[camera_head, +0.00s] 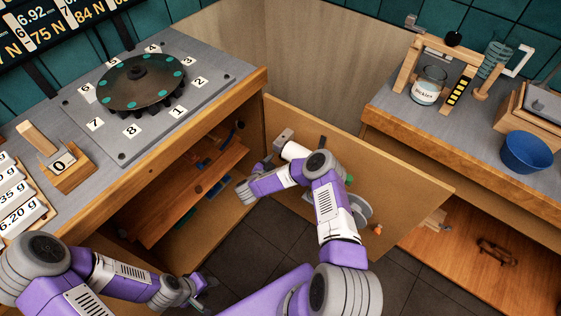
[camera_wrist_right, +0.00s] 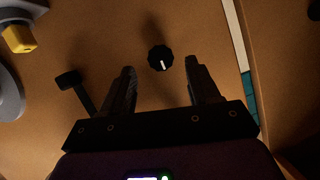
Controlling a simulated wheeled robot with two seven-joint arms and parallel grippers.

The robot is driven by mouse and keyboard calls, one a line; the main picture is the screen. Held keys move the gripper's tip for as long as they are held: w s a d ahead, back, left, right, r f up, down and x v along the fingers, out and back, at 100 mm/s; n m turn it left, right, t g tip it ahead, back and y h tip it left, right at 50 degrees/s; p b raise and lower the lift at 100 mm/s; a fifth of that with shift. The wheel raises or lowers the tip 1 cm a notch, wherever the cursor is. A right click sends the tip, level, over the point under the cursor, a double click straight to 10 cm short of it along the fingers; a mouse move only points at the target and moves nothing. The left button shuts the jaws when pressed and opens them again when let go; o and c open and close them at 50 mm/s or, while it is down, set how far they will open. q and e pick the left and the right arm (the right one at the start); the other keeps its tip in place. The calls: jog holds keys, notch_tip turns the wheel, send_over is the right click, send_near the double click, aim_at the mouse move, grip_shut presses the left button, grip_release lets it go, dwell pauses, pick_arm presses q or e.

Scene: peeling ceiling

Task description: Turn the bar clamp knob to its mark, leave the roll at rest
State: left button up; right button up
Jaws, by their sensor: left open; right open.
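A round black knob (camera_wrist_right: 159,56) with a white pointer line stands on a brown panel in the right wrist view. Its line points down in the picture, toward my gripper. No mark around it can be made out. My right gripper (camera_wrist_right: 159,67) is open, one finger on each side of the knob, with visible gaps. In the head view my right arm hides the knob. A white cylinder, possibly the roll (camera_head: 294,151), shows by the open wooden door, partly behind my arm. My left gripper (camera_head: 196,290) is open and empty, low in the head view.
The open door (camera_head: 415,185) spans between two benches. A toothed disc (camera_head: 142,82) sits on the left bench, a blue bowl (camera_head: 526,153) on the right.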

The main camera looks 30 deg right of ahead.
aim_at(281, 159)
jog(key=shift+b+x, duration=0.55)
jog(key=shift+x, duration=1.35)
jog(key=shift+a, duration=0.1)
jog(key=c, duration=1)
jog(key=shift+c, duration=0.2)
